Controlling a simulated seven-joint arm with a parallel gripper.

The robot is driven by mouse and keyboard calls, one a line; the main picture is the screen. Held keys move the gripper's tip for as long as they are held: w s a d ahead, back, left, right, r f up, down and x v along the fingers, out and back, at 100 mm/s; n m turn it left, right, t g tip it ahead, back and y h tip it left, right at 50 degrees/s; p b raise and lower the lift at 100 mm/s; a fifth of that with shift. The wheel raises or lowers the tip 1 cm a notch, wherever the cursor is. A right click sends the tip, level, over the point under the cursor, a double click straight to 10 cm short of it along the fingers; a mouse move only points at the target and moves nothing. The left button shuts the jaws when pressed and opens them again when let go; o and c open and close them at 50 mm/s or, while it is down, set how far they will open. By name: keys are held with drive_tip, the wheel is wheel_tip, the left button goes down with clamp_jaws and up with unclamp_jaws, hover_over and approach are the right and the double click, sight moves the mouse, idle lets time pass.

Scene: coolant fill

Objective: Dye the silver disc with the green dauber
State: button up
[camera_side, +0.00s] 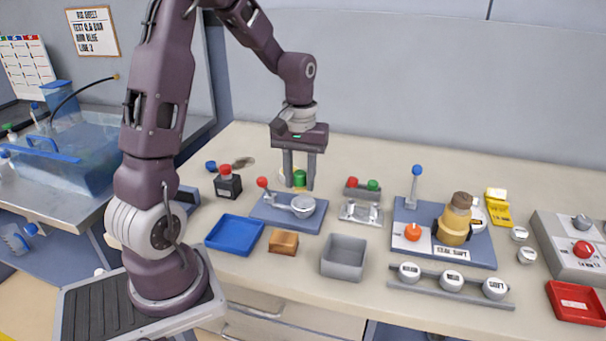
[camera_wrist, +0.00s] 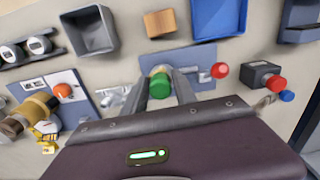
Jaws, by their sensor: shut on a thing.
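My gripper (camera_side: 299,186) is shut on the green dauber (camera_side: 300,178) and points down above the work table. In the wrist view the green dauber (camera_wrist: 159,86) sits between the fingers, with a cream part beyond it. The silver disc (camera_side: 303,207) appears to be the round silver piece on a blue plate (camera_side: 270,213), beside a red-knobbed lever (camera_side: 262,183). The gripper is above and behind it in the side view, apart from it. In the wrist view the dauber and fingers hide the disc.
A blue tray (camera_side: 234,234), wooden block (camera_side: 283,242) and grey bin (camera_side: 345,257) stand in front. A dark block with a red knob (camera_side: 228,183) is left. A small rack with red and green tops (camera_side: 362,190) is right, before the seal station (camera_side: 442,240).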

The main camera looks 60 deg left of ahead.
sight(300, 192)
drive_tip(key=shift+f, duration=1.95)
clamp_jaws()
wheel_tip(300, 192, down, 2)
drive_tip(key=shift+f, duration=0.1)
drive_tip(key=shift+w+a+f, duration=0.1)
drive_tip(key=shift+w+a, duration=2.05)
drive_tip(key=shift+s+d, duration=2.1)
drive_tip(key=shift+s, duration=0.2)
drive_tip(key=shift+w+a, duration=2.1)
drive_tip(key=shift+a, duration=0.1)
drive_tip(key=shift+s+d, duration=2.15)
drive_tip(key=shift+s, duration=0.05)
drive_tip(key=shift+w+r, duration=0.1)
drive_tip(key=shift+r, duration=4.05)
